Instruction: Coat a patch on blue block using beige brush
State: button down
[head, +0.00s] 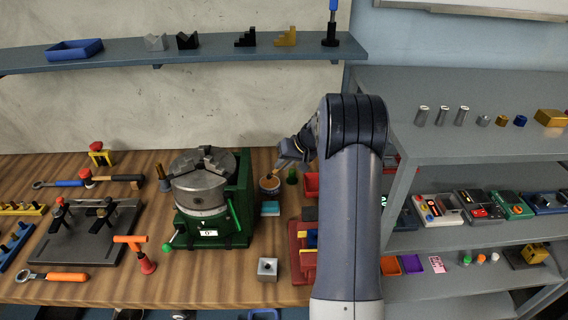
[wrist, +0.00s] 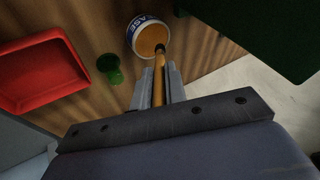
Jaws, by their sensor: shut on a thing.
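The brush's far end reaches the brown contents of a round pot (wrist: 146,35) with a white and blue label ending in "ASE". Its bristles are hidden, and I cannot tell how deep they are. The pot also shows in the head view (head: 269,189). The blue block (head: 270,209) is light blue and lies on the bench just in front of the pot.
A green item (head: 292,176) and a red tray (head: 311,185) stand right of the pot. A grey block (head: 267,269) sits nearer the front edge. A shelf (head: 220,49) hangs above.

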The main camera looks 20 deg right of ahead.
jog(key=shift+f+b, duration=0.8)
jog(key=shift+f, duration=0.05)
dwell(1.0)
jog(key=shift+r+p, duration=1.65)
jog(key=shift+r, duration=1.95)
jog(key=shift+s+f, duration=0.1)
jog(key=shift+f, duration=0.05)
